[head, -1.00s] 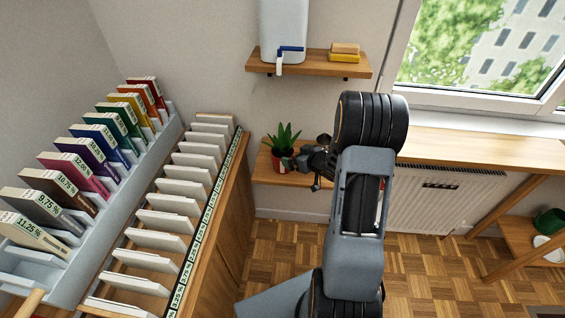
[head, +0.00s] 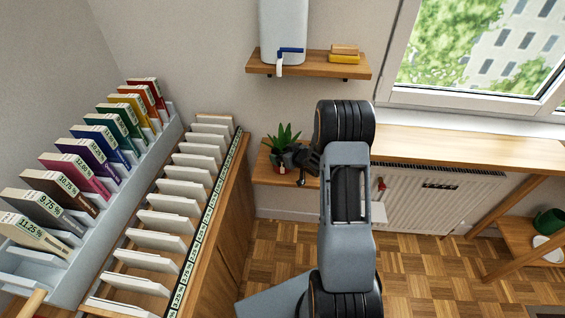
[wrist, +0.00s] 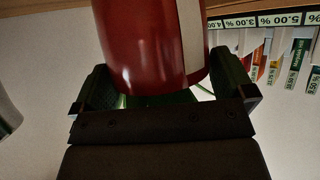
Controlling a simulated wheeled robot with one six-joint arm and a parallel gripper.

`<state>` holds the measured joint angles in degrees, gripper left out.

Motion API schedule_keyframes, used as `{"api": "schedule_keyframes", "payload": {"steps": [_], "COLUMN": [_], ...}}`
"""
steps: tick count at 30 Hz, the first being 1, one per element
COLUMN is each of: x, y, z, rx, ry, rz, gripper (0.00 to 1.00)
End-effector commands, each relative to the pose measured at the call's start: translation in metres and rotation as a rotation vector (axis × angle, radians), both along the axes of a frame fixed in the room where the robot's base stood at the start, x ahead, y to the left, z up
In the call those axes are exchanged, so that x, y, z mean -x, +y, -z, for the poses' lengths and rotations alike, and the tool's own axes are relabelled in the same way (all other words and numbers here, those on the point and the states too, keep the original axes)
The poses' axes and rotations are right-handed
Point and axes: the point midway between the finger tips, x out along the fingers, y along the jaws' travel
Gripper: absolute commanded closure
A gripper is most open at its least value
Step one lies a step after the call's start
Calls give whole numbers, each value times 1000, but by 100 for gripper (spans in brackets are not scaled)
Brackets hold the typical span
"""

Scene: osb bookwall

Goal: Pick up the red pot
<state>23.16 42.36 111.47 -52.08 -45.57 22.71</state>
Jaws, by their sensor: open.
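The red pot (head: 275,160) holds a green spiky plant (head: 284,136) and stands on a low wooden ledge by the wall in the head view. My gripper (head: 300,168) is at its right side and hides part of it. In the wrist view, which is upside down, the red pot (wrist: 150,45) with a pale strip fills the space between the fingers of my gripper (wrist: 165,88). The fingers are open, one on each side of it. Whether they touch it, I cannot tell. Some green shows below the pot, near the palm.
A wooden cabinet with white dividers (head: 172,220) and a rack of coloured books (head: 85,170) are on the left. A wall shelf (head: 300,66) is above the plant. A window sill (head: 470,153) and radiator (head: 430,198) are right. Parquet floor is open below.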

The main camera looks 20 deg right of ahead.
Motion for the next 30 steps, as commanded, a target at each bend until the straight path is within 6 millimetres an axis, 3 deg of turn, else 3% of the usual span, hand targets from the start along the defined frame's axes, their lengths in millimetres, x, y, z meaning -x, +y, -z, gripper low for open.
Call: {"api": "schedule_keyframes", "payload": {"steps": [2,21,30], "x": [0,1,0], "y": [0,0,0], "z": [0,0,-3], "rx": [0,0,1], "ry": [0,1,-2], "rz": [0,0,0], "gripper": [0,61,63]}}
